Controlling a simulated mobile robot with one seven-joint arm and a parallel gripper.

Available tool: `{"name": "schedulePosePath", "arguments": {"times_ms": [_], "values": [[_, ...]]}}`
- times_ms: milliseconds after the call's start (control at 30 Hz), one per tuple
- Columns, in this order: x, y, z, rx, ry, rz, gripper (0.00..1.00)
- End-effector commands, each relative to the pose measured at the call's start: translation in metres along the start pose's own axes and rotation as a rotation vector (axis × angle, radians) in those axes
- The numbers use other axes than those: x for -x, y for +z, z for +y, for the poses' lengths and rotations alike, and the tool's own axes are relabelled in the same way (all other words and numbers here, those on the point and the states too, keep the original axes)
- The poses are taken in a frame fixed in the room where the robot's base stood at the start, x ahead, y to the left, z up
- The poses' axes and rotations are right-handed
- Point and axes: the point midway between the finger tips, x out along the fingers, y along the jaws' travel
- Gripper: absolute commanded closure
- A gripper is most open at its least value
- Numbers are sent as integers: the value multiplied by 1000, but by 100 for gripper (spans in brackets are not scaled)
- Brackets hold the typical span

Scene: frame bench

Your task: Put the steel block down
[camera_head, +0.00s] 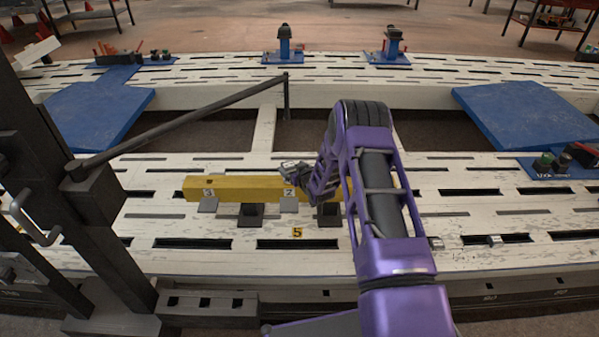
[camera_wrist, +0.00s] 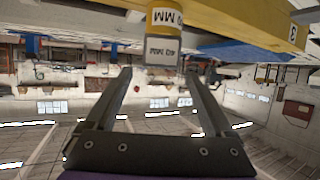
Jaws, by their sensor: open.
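In the wrist view, a small grey block (camera_wrist: 162,54) with dark lettering, which looks like the steel block, is between and just beyond my fingertips. A yellow piece marked "MM" (camera_wrist: 165,18) adjoins it, close to the long yellow beam (camera_wrist: 235,18). My gripper (camera_wrist: 159,72) is open, with a gap visible on each side of the block. In the head view, my gripper (camera_head: 288,171) is at the yellow beam (camera_head: 240,188), near its tag "2". The steel block cannot be made out there, and my arm covers the beam's right end.
The beam lies above dark supports (camera_head: 250,214) on the slotted white bench (camera_head: 400,262). Small metal pieces (camera_head: 494,240) lie to the right. A dark post with a crank (camera_head: 60,190) stands at left. Blue plates (camera_head: 525,115) lie farther back. The bench front is mostly clear.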

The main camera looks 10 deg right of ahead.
Motion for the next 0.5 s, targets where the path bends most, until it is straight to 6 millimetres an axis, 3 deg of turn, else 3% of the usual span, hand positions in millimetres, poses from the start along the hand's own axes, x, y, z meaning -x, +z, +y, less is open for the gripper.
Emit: {"name": "schedulePosePath", "arguments": {"times_ms": [300, 500], "values": [[59, 0, 0, 0, 1, -2, 13], [76, 0, 0, 0, 0, 0, 13]]}}
